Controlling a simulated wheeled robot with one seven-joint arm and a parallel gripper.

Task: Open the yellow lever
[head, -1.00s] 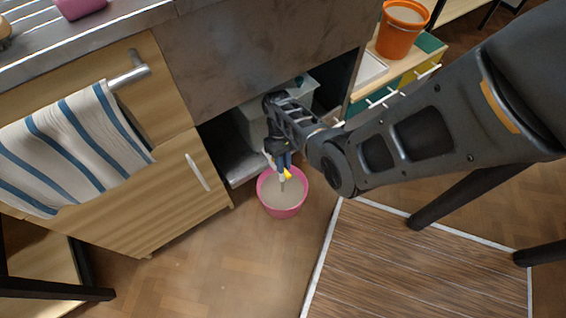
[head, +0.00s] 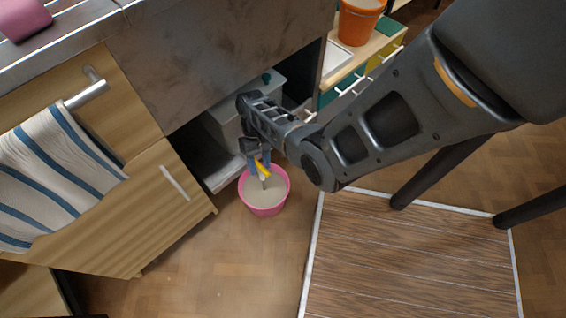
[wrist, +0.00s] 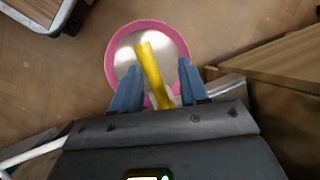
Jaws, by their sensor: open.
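The yellow lever (wrist: 152,72) shows in the wrist view as a bar between the two blue fingers of my gripper (wrist: 155,85). There is a visible gap between each finger and the lever. In the head view the lever (head: 263,168) is a small yellow bar at the tips of my gripper (head: 257,163), above the pink bucket. My gripper is open around the lever. The fitting that the lever belongs to is mostly hidden by my gripper and arm.
A pink bucket (head: 265,209) with pale contents stands on the floor below the lever. A grey box (head: 215,123) is under the counter. A cabinet door with a white handle (head: 174,183) is left of the bucket. An orange bucket (head: 360,22) stands at upper right.

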